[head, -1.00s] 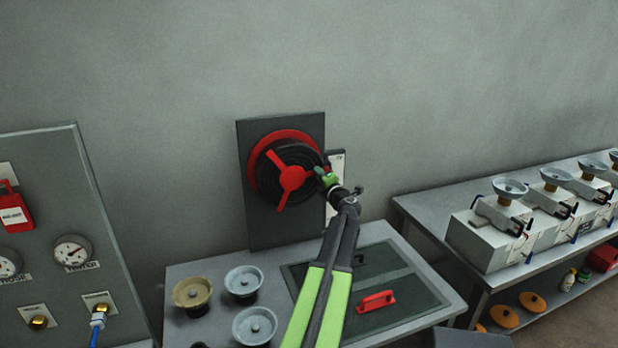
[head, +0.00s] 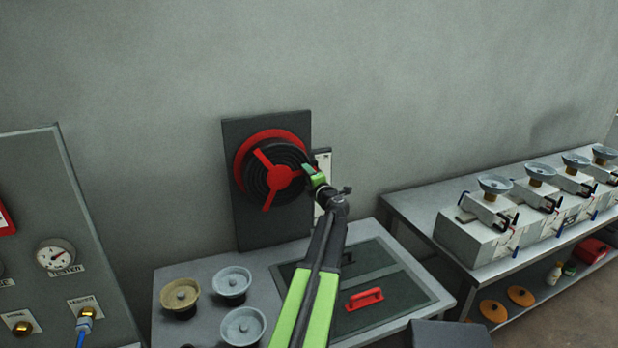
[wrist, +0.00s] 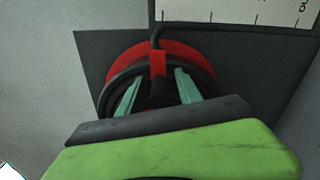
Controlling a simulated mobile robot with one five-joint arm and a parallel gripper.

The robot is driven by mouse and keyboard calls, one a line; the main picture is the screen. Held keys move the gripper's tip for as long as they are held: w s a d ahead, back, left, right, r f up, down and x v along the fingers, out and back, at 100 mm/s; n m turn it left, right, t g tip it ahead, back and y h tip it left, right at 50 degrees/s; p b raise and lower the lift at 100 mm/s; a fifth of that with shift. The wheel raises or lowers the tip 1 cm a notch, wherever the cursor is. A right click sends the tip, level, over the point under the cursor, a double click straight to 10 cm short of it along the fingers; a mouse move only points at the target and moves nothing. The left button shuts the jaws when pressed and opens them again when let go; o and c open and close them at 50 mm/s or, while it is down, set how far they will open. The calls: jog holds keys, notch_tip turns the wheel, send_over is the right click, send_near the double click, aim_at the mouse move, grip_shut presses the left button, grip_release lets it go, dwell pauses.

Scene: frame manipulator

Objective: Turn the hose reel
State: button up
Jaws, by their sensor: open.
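The hose reel has a red rim, dark coiled hose and a red three-spoked hub (head: 277,176). It is mounted on a dark upright panel (head: 240,218) against the wall. My gripper (head: 307,170) is at the reel's right side in the head view, over the end of one spoke. In the wrist view the two pale green fingers of my gripper (wrist: 157,92) are open and apart, pointing at the reel. A red spoke (wrist: 158,64) shows between and beyond them. I cannot tell whether either finger touches it. My gripper's body hides the lower part of the reel there.
A grey bench (head: 215,325) with several round knobs and a red-handled dark lid (head: 375,262) lies below the reel. A gauge panel (head: 38,190) stands at left. A table with grey scales (head: 475,235) is at right. A pale card (head: 322,160) hangs beside the reel.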

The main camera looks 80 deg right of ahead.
jog(key=shift+s+a, duration=0.2)
jog(key=shift+a, duration=0.1)
jog(key=v, duration=1.6)
jog(key=shift+a, duration=0.35)
jog(key=shift+s, duration=0.15)
jog(key=shift+c, duration=0.2)
